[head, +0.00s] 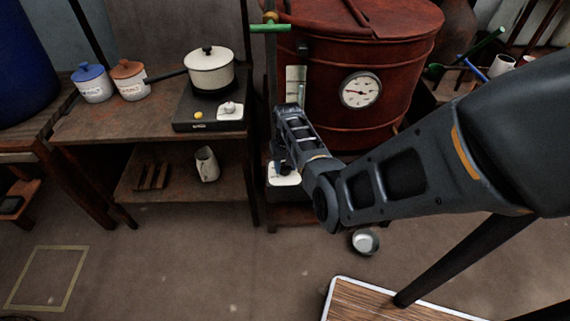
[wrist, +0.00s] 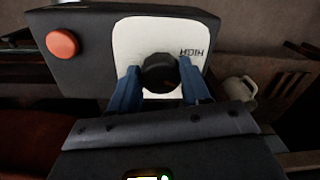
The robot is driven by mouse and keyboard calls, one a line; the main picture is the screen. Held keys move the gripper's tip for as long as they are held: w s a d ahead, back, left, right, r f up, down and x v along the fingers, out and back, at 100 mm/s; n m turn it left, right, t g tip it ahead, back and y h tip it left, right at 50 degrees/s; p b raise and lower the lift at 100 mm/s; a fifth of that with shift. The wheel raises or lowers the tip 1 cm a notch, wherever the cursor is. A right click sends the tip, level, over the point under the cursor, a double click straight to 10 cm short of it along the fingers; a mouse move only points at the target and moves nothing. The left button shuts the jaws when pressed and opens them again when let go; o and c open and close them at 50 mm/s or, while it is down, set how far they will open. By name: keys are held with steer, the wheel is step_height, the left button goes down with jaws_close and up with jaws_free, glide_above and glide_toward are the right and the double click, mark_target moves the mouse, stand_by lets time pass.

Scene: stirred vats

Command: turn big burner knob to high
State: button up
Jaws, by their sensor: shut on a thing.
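The big burner's control box, dark grey with a white plate, shows below the red vat in the head view (head: 284,179) and across the top of the wrist view (wrist: 85,60). A black round knob (wrist: 160,75) sits on the white plate (wrist: 140,32). The label HIGH (wrist: 192,52) reads upside down to the right of the knob. My gripper (wrist: 158,80) has its two blue fingers on either side of the knob, shut on it. In the head view my gripper (head: 284,164) reaches down at the box and hides the knob. No pointer on the knob is visible.
A round red button (wrist: 62,43) is on the same box. The red vat (head: 335,80) with a dial gauge (head: 361,90) stands above. A small burner (head: 190,118) with a white pot (head: 209,72) is on the left table. A metal bowl (head: 365,241) lies on the floor.

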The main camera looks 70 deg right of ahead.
steer(key=n, duration=0.5)
steer(key=shift+d+n, duration=0.1)
steer(key=shift+n, duration=2.4)
steer(key=o, duration=1.1)
steer(key=shift+c, duration=0.2)
steer(key=shift+d+r+p, duration=0.1)
steer(key=shift+p, duration=0.2)
step_height(320, 180, up, 8)
steer(key=shift+d+f+p, duration=0.1)
steer(key=shift+f+p, duration=0.1)
steer(key=shift+p, duration=0.15)
